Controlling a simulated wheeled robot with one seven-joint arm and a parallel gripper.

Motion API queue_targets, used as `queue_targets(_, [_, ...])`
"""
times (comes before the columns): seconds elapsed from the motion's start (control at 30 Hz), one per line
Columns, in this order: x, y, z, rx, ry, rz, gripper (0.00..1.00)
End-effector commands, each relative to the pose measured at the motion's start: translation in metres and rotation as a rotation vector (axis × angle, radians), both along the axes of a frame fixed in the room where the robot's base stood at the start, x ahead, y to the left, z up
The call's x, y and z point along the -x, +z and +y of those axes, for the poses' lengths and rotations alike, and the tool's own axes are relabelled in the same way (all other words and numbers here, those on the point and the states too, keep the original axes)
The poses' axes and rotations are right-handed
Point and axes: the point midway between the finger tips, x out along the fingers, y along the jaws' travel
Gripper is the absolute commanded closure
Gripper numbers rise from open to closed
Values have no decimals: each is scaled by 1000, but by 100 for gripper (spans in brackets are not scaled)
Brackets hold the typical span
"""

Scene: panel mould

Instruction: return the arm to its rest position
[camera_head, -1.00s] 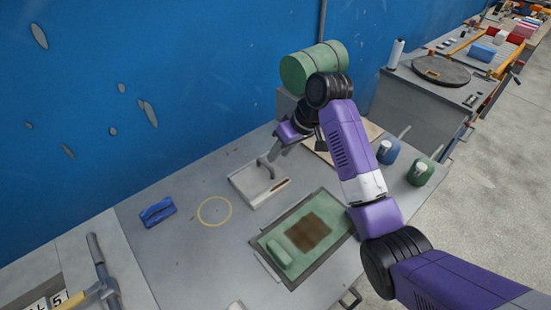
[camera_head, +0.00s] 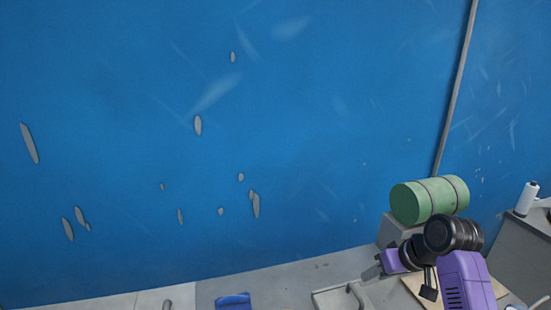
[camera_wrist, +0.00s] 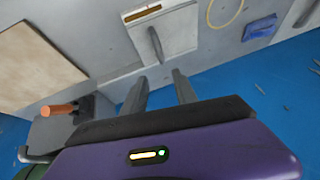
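My gripper (camera_head: 373,270) is at the lower right of the head view, above the bench near the wall, with my purple arm bent behind it. In the wrist view my gripper (camera_wrist: 160,75) shows two grey fingers apart with nothing between them. A pale flat tray (camera_head: 330,299) with an upright grey handle (camera_head: 356,293) lies just left of and below the gripper. The tray (camera_wrist: 180,32) and handle (camera_wrist: 154,43) also show beyond the fingertips in the wrist view, apart from them. Most of my arm is cut off by the lower picture edge.
A green drum (camera_head: 430,200) rests on a grey block by the blue wall (camera_head: 250,120), close behind my arm. A blue object (camera_head: 233,301) lies left of the tray. The wrist view shows a brown board (camera_wrist: 35,60), an orange-handled tool (camera_wrist: 60,110) and a yellow ring (camera_wrist: 225,12).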

Motion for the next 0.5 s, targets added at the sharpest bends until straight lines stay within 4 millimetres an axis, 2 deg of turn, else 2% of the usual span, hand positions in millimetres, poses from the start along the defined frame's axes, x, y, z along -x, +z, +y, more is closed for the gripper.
queue_targets(0.1, [-32, 33, -10, 19, -65, -178, 66])
queue_targets(0.23, [-47, 47, -16, 20, -142, -358, 66])
queue_targets(0.37, [-43, 47, -11, 10, -213, -520, 66])
queue_targets(0.5, [-21, 39, -2, -2, -283, -668, 66])
